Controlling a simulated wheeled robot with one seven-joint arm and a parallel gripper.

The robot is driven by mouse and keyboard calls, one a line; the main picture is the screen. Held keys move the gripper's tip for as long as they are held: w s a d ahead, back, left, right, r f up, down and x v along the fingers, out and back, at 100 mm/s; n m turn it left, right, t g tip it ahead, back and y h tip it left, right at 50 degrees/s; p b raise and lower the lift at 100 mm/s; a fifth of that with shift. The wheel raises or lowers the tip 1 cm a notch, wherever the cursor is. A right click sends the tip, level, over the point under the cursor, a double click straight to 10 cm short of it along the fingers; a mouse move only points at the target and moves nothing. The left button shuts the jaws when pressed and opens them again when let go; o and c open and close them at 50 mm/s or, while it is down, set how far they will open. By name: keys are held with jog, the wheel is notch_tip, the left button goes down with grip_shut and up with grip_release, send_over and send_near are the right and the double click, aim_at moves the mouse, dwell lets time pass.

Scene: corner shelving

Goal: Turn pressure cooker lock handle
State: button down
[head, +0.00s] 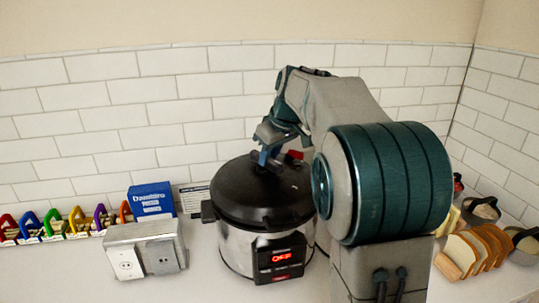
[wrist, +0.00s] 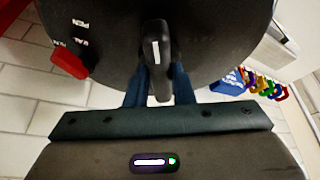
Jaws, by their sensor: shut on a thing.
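The pressure cooker (head: 243,252) stands on the counter with a black lid (head: 240,190) and a steel body. Its front panel (head: 281,257) shows red lit text that looks like "OFF". In the wrist view, the black lock handle (wrist: 156,45) with a white line lies on the lid (wrist: 110,30), between the blue fingers of my gripper (wrist: 159,82). My gripper is shut on the handle. In the head view my gripper (head: 266,155) reaches down onto the lid top, and the handle is mostly hidden. A red part (wrist: 69,62) and white lettering show at the lid's edge.
A blue box (head: 152,200) and a grey outlet block (head: 146,250) stand left of the cooker. Coloured triangular pieces (head: 52,224) line the wall at far left. Bread slices (head: 480,248) and dark-handled containers stand at right. The tiled wall is close behind.

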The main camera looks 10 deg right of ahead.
jog(key=shift+d+n, duration=0.1)
jog(key=shift+n, duration=0.2)
jog(key=n, duration=0.1)
jog(key=n+y, duration=0.1)
jog(key=shift+w+d+n+g, duration=0.15)
jog(key=shift+n+g, duration=0.15)
jog(key=shift+g, duration=0.1)
jog(key=n, duration=0.1)
jog(key=n+g+y+p, duration=0.1)
jog(key=n, duration=0.1)
jog(key=shift+w+d+r+n+p, duration=0.1)
jog(key=shift+w+n+p, duration=0.1)
jog(key=shift+n+p, duration=0.1)
jog(key=n+g+p, duration=0.1)
jog(key=n, duration=0.1)
jog(key=n+g+p, duration=0.1)
jog(key=n, duration=0.2)
jog(key=shift+w, duration=0.2)
jog(key=c, duration=1.2)
grip_release()
jog(key=shift+c, duration=0.2)
jog(key=p+v, duration=0.1)
jog(key=v, duration=1.2)
jog(key=shift+d+r+p, duration=0.25)
jog(key=shift+d+p, duration=0.05)
jog(key=shift+p, duration=0.05)
